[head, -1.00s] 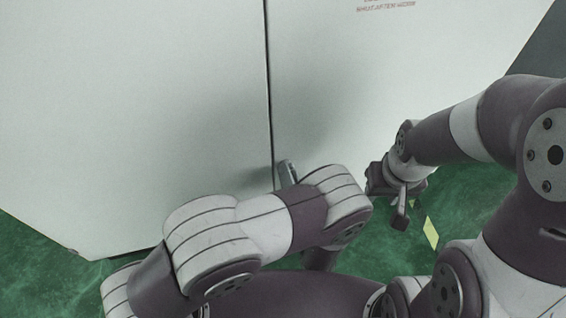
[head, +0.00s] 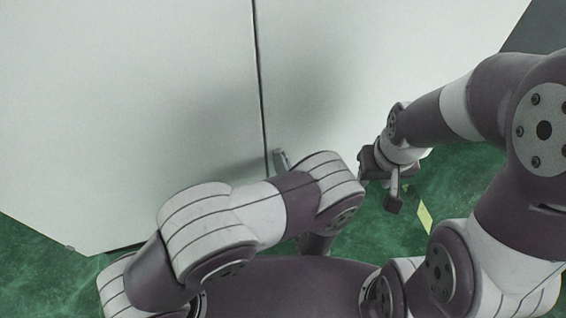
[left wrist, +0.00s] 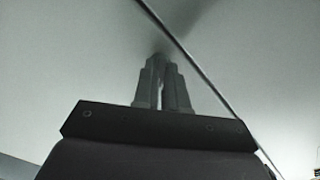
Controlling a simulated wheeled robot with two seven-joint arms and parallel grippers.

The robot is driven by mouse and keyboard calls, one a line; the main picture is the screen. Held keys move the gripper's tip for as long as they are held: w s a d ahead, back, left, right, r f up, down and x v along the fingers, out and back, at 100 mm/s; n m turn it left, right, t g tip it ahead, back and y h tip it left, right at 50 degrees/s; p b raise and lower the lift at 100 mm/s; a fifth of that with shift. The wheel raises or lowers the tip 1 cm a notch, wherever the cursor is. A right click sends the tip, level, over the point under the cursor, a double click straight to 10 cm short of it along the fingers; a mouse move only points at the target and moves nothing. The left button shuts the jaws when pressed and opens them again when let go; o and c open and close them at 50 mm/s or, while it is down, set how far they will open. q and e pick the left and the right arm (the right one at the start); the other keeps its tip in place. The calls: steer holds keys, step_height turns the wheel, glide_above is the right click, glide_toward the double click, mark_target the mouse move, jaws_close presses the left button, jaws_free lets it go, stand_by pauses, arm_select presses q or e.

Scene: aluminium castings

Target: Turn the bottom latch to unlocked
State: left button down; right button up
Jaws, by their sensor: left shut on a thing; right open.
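The bottom latch shows as a small grey metal piece (head: 281,159) just right of the dark seam between the cabinet doors in the head view. My left forearm and wrist hide its lower part. In the left wrist view my left gripper (left wrist: 160,72) points at the pale door beside the seam. Its fingers are close together, shut on the latch, of which only a dark bit shows between the tips. The latch's exact angle cannot be told. My right gripper (head: 380,188) is open and empty, in front of the cabinet's lower right edge, apart from the latch.
The pale cabinet doors (head: 130,110) fill most of the head view, split by a long seam. Green floor (head: 40,240) shows at the lower left and right. A yellow floor mark (head: 425,218) lies below my right gripper.

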arm_select(q)
steer(key=n+p, duration=0.2)
steer(key=n, duration=0.8)
steer(key=shift+n, duration=0.4)
stand_by(0.4)
steer(key=c, duration=1.2)
jaws_free()
